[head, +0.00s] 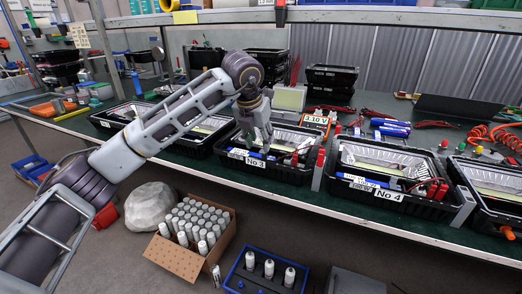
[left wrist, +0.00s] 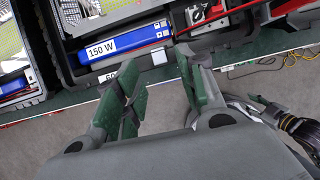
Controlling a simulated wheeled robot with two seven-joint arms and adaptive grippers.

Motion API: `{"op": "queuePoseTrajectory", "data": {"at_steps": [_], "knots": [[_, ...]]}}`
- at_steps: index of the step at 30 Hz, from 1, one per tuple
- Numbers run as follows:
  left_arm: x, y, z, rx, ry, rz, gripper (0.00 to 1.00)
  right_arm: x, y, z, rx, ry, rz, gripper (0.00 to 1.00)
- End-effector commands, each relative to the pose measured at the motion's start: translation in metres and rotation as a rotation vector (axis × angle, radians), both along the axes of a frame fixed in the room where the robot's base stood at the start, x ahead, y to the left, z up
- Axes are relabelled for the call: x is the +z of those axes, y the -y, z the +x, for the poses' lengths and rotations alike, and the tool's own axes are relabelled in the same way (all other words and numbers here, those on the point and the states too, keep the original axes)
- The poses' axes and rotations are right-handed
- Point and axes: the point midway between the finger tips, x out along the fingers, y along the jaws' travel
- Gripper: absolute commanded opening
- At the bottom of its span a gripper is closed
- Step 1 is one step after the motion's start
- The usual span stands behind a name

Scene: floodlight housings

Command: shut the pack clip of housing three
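Housing three (head: 293,178) is a black open tray labelled No 3 (head: 253,161), on the green bench in the head view. A blue pack labelled 150 W (left wrist: 122,43) lies along its near side in the left wrist view. A small pale square piece (left wrist: 159,57), perhaps the pack clip, sits at the front wall by the pack's end; I cannot tell if it is shut. My left gripper (head: 258,142) points down over the near side of housing three. In the left wrist view its green fingers (left wrist: 157,68) are apart, with nothing between them.
Housing No 4 (head: 385,208) stands to the right, another housing to the left. Red-topped posts (head: 319,168) stand between housings three and four. A meter reading 3.10 V (head: 315,120) is behind. A carton of white cylinders (head: 180,262) is on the floor.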

Motion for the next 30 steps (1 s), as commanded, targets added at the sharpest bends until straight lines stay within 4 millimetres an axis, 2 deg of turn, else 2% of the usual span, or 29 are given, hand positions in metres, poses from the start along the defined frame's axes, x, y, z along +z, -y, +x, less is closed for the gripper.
{"op": "queuePoseTrajectory", "data": {"at_steps": [3, 9, 23, 30], "knots": [[-0.016, 0.002, 0.005, 0.0, 0.0, 0.0, 0.39, -0.01, -0.002, 0.0, -0.003, 0.01, 0.013, 0.4], [-0.033, 0.004, 0.012, -0.001, -0.001, 0.001, 0.39, -0.024, -0.006, -0.004, -0.008, 0.013, 0.032, 0.4], [-0.038, 0.005, 0.015, -0.001, 0.001, 0.001, 0.39, -0.024, -0.007, 0.0, -0.009, 0.031, 0.038, 0.4], [-0.038, 0.005, 0.015, -0.001, 0.0, 0.001, 0.08, -0.024, -0.006, 0.0, -0.007, 0.028, 0.035, 0.4]]}}
